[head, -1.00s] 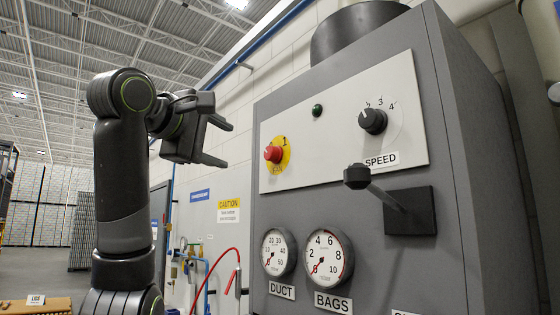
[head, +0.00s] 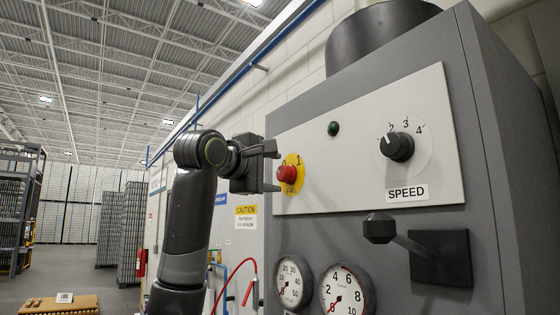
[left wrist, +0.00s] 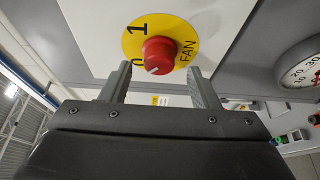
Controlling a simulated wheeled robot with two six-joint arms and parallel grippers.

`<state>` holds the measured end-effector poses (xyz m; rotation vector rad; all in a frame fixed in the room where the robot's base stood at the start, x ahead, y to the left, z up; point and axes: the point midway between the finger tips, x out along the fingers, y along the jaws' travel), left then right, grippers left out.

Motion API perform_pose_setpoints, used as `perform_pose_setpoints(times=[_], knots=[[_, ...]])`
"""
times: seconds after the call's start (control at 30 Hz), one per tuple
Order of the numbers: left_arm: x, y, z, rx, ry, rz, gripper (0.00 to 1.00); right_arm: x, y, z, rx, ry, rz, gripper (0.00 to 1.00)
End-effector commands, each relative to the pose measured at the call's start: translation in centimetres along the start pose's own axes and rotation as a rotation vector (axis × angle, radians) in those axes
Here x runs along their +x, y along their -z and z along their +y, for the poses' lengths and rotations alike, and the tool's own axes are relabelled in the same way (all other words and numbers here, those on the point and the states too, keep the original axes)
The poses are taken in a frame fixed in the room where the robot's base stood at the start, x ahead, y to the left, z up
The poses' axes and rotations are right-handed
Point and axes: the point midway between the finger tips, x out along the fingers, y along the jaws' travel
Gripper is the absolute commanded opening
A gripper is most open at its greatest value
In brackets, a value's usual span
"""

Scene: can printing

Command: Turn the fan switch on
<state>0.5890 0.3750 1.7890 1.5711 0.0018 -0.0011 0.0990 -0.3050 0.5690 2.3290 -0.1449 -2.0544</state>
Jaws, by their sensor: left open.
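The fan switch (head: 287,174) is a red knob on a yellow disc at the left of the white panel (head: 370,190). In the left wrist view the red knob (left wrist: 159,55) sits on its yellow disc (left wrist: 134,42), marked 0, 1 and FAN. A white pointer line on the knob is turned toward the 0 side. My left gripper (head: 276,169) is open beside the knob, its fingers pointing at the panel. In the wrist view its two fingertips (left wrist: 160,72) stand on either side of the knob, apart from it. My right gripper is not in view.
A speed dial (head: 397,147) and a dark green lamp (head: 333,128) are on the same panel. A black lever (head: 379,228) juts out below. Gauges (head: 347,290) sit lower down. Open floor (head: 115,295) lies to the left.

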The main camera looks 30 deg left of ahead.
Motion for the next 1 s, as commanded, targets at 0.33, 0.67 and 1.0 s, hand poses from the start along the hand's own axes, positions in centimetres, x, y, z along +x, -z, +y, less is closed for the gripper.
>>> perform_pose_setpoints(times=[0.33, 0.67, 1.0], knots=[[3.3, 0.0, 0.0, -0.001, 0.001, 0.000, 0.55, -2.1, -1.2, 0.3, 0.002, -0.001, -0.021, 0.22], [3.4, 0.0, -0.1, 0.000, 0.000, 0.000, 0.52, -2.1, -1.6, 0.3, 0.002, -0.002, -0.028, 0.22], [3.4, 0.0, 0.0, -0.001, -0.001, 0.000, 0.11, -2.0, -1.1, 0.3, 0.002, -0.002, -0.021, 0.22]])
